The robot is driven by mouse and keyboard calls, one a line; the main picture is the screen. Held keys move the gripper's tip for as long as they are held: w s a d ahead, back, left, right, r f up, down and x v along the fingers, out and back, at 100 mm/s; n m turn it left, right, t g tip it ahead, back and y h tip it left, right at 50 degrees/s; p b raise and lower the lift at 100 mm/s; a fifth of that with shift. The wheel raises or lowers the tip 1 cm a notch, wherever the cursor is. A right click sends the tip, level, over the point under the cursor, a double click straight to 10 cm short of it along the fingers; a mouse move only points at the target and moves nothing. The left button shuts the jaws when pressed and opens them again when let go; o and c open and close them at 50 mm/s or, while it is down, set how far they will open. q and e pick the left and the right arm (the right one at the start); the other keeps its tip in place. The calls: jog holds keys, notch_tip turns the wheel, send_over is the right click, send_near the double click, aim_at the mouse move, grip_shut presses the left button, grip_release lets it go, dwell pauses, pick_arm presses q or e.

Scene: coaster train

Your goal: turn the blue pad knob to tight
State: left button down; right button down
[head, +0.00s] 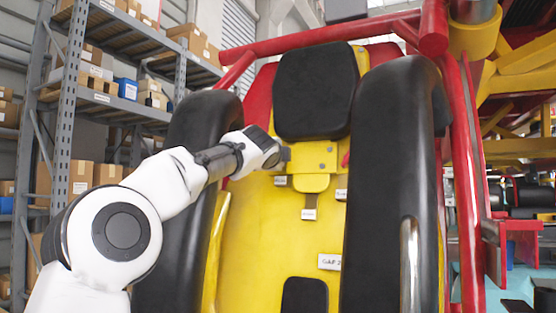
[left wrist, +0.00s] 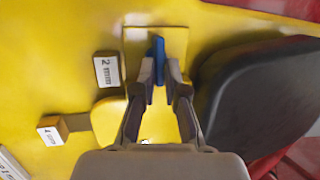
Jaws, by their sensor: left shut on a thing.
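The blue knob (left wrist: 158,52) shows in the left wrist view as a narrow upright blue bar on a yellow plate (left wrist: 178,38). My left gripper (left wrist: 160,84) is shut on it, one fingertip on each side. In the head view my left gripper (head: 284,155) reaches the yellow seat back (head: 258,225) just below the black headrest (head: 313,92). The blue knob is hidden there by the gripper. Which marking the knob points to cannot be told. My right gripper is in neither view.
Small labelled blocks, one marked 2 (left wrist: 106,70) and one marked 4 (left wrist: 52,131), sit beside the plate. Tall black padded bars (head: 395,190) flank the seat. Red tubes (head: 462,150) frame it, and a shelf rack (head: 68,110) stands at the left.

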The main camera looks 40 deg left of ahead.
pick_arm(q)
jog(key=shift+r, duration=0.15)
jog(key=c, duration=1.2)
grip_release()
jog(key=shift+w+a+f, duration=0.3)
jog(key=shift+w, duration=0.05)
